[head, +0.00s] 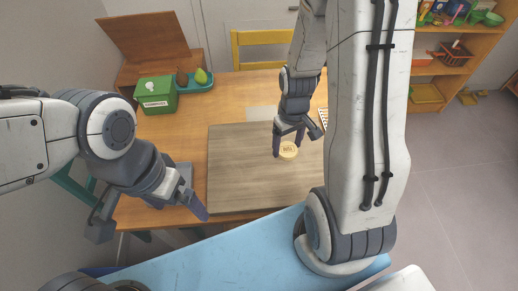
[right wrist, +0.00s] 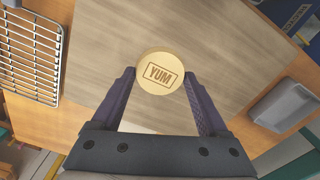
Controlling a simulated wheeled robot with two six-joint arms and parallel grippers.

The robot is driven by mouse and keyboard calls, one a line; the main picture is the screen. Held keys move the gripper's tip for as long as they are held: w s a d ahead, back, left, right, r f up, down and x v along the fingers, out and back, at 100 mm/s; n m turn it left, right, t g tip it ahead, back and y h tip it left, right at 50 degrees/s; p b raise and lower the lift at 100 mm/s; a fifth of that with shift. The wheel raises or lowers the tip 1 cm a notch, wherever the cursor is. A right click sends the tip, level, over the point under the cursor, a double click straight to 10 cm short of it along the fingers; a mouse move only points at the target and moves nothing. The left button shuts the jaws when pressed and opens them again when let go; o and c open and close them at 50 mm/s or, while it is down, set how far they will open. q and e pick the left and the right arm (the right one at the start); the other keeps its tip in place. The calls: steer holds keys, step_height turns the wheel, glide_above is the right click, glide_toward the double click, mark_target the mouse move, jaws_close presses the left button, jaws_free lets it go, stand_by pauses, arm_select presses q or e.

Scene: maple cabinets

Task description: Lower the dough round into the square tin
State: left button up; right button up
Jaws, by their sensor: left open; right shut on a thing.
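The dough round (head: 288,150) is a small pale disc over the wooden board (head: 235,180). In the right wrist view the dough round (right wrist: 160,73) shows a stamped "YUM" on its face. My right gripper (head: 287,147) is shut on it, one finger at each side; I cannot tell how far it is above the board. A grey tin (right wrist: 283,104) lies to the right of the board in the right wrist view. In the head view the tin (head: 185,170) is mostly hidden behind my left gripper (head: 150,217), which is open and empty at the table's left front.
A wire rack (right wrist: 30,55) lies on the opposite side of the board from the tin. A green compost box (head: 156,94) and a teal tray (head: 196,86) with fruit stand at the back left. A yellow chair (head: 264,38) stands behind the table. The board is otherwise clear.

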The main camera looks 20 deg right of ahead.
steer(key=s+d+r+b, duration=0.2)
steer(key=s+d+r, duration=0.2)
steer(key=s, duration=0.1)
steer(key=w+a+r+p, duration=0.1)
steer(key=w+a+p, duration=0.15)
steer(key=a, duration=0.75)
steer(key=w+a+p, duration=0.2)
steer(key=w+a, duration=0.2)
steer(key=a, duration=0.5)
steer(key=w+a+f, duration=0.3)
steer(key=a, duration=0.7)
steer(key=w+a+f+b, duration=0.1)
steer(key=w+a+f, duration=0.2)
steer(key=a, duration=0.7)
steer(key=shift+w+a+f, duration=0.15)
steer(key=shift+w+f, duration=0.05)
steer(key=shift+f, duration=0.15)
steer(key=shift+f, duration=0.1)
steer(key=shift+f+b, duration=0.85)
steer(key=shift+f, duration=0.5)
steer(key=shift+f+b, duration=1.4)
steer(key=shift+f, duration=0.95)
